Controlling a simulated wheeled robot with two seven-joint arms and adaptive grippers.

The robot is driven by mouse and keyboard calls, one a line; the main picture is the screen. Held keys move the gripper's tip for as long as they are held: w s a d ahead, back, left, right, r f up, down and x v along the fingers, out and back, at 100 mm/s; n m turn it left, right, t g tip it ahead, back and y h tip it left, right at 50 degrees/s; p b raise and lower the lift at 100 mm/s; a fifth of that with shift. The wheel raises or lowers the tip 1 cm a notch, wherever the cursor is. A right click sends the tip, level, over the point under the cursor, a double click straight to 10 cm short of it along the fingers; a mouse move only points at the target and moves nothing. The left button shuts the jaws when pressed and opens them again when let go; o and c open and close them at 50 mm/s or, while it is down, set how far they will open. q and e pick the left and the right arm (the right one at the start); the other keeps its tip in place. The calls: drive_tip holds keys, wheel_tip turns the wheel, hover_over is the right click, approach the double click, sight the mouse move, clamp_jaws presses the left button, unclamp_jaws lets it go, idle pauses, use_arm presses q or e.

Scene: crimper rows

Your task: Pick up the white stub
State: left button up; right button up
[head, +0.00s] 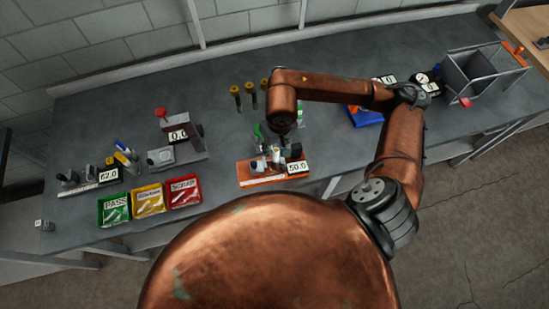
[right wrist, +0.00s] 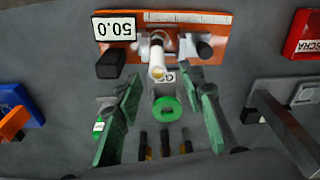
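The white stub (right wrist: 157,62) shows in the right wrist view as a short pale cylinder at the front of the orange fixture (right wrist: 215,40), below a metal part. In the head view the orange fixture (head: 258,180) stands mid-bench beside a 50.0 display, and the stub is hard to make out among small parts. My right gripper (right wrist: 165,84) is open, its two green fingers apart, pointing toward the stub. The stub lies just beyond the fingertips, roughly between their lines, with no contact visible. In the head view the right gripper is mostly hidden below its copper wrist. My left gripper is not in view.
Yellow-topped posts (head: 236,96) stand behind. Green (head: 115,209), yellow (head: 149,200) and red (head: 183,191) bins sit left. A grey crate (head: 472,72) stands far right.

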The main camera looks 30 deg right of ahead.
sight(276, 154)
wheel_tip(276, 154, down, 6)
drive_tip(key=shift+d+p, duration=0.15)
drive_tip(key=shift+p, duration=0.75)
drive_tip(key=shift+f, duration=0.3)
drive_tip(key=shift+c, duration=0.3)
clamp_jaws()
